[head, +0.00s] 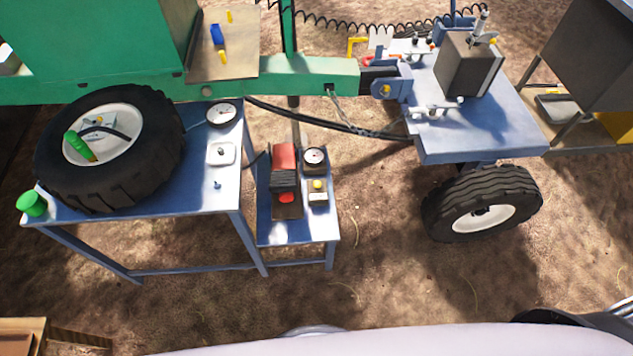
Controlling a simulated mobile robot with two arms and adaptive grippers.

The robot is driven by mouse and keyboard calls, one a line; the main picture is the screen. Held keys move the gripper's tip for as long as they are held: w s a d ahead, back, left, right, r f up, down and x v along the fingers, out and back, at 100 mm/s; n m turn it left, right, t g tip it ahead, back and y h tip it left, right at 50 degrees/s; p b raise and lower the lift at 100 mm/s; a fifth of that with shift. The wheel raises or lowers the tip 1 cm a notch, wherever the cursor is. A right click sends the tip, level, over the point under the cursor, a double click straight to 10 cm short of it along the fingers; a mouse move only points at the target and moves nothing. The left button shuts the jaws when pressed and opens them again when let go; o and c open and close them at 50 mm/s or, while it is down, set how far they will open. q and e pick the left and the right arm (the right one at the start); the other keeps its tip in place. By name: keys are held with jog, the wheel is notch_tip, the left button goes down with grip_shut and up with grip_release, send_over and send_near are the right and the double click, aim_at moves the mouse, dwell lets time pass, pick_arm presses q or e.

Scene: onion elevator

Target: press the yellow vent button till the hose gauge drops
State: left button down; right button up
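A small yellow button (317,184) sits on a pale box on the lower blue stand (318,229). A round white-faced gauge (314,157) stands just behind it on the same stand. A second, larger round gauge (222,115) lies on the taller blue table (140,213) to the left. The needles are too small to read. I cannot tell from this view which gauge is the hose gauge. Nothing touches the yellow button. Neither of my grippers shows in the head view.
A red-and-black device (284,160) with a red knob (286,198) stands left of the button. A tyre (165,135) lies on the taller table. A black hose (340,127) runs behind the stand to the blue trailer (480,143). The dirt ground in front is open.

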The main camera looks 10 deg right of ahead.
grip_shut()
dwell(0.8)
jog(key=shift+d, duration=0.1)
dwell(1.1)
